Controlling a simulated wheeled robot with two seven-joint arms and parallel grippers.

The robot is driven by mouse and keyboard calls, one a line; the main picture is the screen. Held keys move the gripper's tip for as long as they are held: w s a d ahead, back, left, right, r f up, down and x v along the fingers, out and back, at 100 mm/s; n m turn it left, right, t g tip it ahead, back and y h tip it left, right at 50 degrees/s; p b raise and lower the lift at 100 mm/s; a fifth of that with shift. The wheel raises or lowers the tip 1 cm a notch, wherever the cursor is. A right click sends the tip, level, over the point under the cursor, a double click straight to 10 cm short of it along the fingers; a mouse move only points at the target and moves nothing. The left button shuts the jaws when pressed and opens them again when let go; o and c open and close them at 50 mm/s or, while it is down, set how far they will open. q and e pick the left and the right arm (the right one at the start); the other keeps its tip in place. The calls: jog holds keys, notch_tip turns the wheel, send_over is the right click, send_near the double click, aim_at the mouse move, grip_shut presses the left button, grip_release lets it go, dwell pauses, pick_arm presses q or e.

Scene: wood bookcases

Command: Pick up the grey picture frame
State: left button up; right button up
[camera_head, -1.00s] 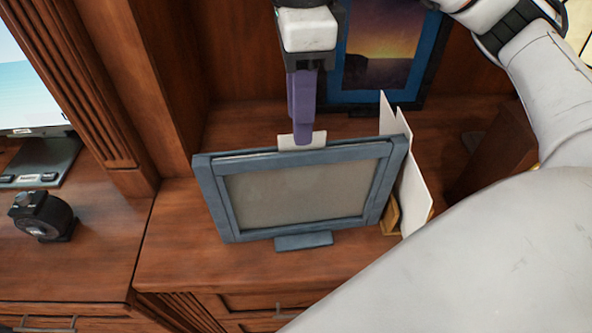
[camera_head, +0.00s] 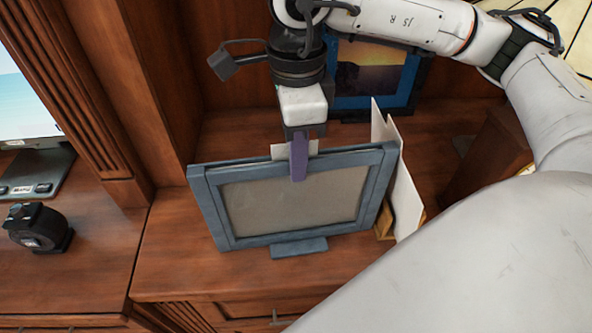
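The grey picture frame (camera_head: 226,205), blue-grey with a blank grey panel, stands upright on the wooden shelf, leaning back slightly on a small foot. My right gripper (camera_head: 299,165) comes down from above at its top edge. One purple finger overlaps the front of the top bar. The other finger is hidden, so I cannot tell whether the grip is closed on the frame. A pale tab (camera_head: 281,151) shows behind the top edge. My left gripper is not in view.
White cards in a wooden holder (camera_head: 384,222) stand close to the frame's right side. A blue-framed sunset picture (camera_head: 345,92) stands behind. A black device (camera_head: 40,229) and a monitor (camera_head: 22,110) are at left. The shelf front is clear.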

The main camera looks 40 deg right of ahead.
grip_shut()
jog(key=shift+w+r, duration=0.1)
jog(key=shift+r, duration=0.05)
dwell(1.0)
